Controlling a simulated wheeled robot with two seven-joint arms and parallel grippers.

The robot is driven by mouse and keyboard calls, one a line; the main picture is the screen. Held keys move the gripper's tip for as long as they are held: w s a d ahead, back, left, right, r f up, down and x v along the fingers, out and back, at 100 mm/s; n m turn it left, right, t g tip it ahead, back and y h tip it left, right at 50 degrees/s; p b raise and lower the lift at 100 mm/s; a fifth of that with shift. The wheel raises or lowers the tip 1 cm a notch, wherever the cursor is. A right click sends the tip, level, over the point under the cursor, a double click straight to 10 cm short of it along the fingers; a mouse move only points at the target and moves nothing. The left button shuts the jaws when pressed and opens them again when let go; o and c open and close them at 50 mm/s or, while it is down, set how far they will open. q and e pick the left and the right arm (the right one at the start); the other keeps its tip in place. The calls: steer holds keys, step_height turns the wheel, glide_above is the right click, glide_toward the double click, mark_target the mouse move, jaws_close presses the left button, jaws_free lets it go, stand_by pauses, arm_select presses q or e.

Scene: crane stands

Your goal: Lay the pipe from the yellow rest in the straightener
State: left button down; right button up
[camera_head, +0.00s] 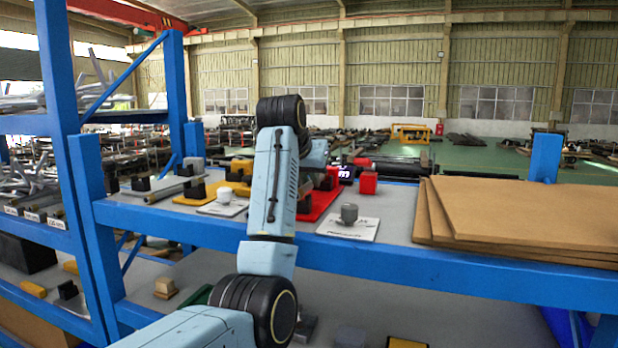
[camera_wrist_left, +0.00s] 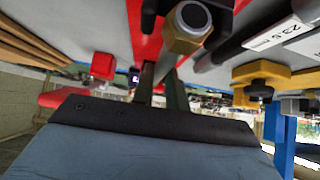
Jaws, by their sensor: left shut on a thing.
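My left arm reaches over the shelf in the head view and hides its own gripper. In the left wrist view my left gripper (camera_wrist_left: 163,88) is shut on the pipe (camera_wrist_left: 185,38), whose hexagonal brass-coloured end and round bore face the camera. The red straightener base (camera_head: 318,203) lies partly behind my arm; its red surface also shows in the left wrist view (camera_wrist_left: 146,38), beyond the pipe. Whether the pipe touches the straightener I cannot tell. The yellow rest (camera_head: 192,198) is left of my arm, and yellow parts show in the left wrist view (camera_wrist_left: 277,75). My right gripper is not in view.
Brown boards (camera_head: 520,215) are stacked on the shelf's right. A white card with a grey knob (camera_head: 349,214) is near the front edge, and a red block (camera_head: 368,183) stands behind it. A blue upright (camera_head: 90,210) stands left.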

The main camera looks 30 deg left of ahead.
arm_select(q)
steer(key=c, duration=1.3)
jaws_free()
steer(key=b+v, duration=0.1)
steer(key=v, duration=0.4)
steer(key=shift+s+r, duration=0.15)
steer(key=shift+r, duration=0.1)
steer(key=r+p, duration=0.1)
steer(key=p, duration=0.1)
steer(key=s+d+r+p, duration=0.1)
steer(key=p, duration=0.2)
steer(key=shift+s+r, duration=0.15)
steer(key=shift+s, duration=0.05)
steer(key=v, duration=0.2)
steer(key=p+v, duration=0.1)
steer(key=v, duration=0.2)
steer(key=shift+s+a, duration=0.2)
steer(key=shift+s, duration=0.1)
